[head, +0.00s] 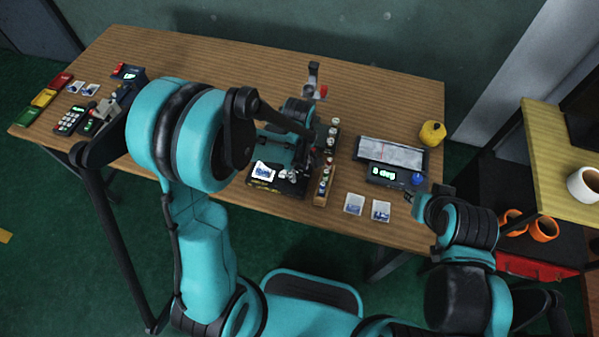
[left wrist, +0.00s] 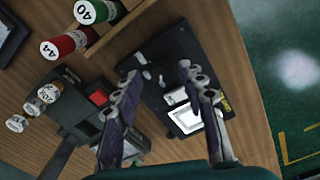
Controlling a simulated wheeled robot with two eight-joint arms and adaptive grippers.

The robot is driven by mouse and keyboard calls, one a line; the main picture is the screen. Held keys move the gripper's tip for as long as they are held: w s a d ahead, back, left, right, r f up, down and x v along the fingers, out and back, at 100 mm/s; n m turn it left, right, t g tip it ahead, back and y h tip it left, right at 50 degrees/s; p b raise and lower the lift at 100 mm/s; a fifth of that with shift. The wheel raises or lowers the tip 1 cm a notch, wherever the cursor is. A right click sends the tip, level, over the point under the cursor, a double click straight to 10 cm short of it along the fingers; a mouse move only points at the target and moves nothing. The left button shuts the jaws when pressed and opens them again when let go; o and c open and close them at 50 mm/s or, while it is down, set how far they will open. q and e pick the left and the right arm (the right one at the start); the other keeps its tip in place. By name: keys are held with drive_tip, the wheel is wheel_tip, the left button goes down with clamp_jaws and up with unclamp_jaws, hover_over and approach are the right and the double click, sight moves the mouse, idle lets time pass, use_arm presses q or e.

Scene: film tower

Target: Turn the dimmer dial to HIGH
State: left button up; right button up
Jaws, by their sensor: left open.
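A black flat unit (head: 268,187) with a small lit white panel (head: 263,171) lies near the table's front edge. In the left wrist view the unit (left wrist: 152,52) and its bright panel (left wrist: 210,117) show beneath the fingers. Small pale parts (left wrist: 147,75) sit on it between the fingertips; I cannot tell whether one is the dimmer dial, and no HIGH mark is readable. My left gripper (head: 290,175) is open over this unit, its fingers (left wrist: 161,72) apart and empty. My right gripper (head: 416,200) is beside the table's front right; its fingers are too small to judge.
A wooden rack (head: 322,187) of small bottles stands close right of the unit. A keypad device (head: 72,120) is at left.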

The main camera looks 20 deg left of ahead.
use_arm(q)
drive_tip(key=shift+f, duration=0.55)
clamp_jaws()
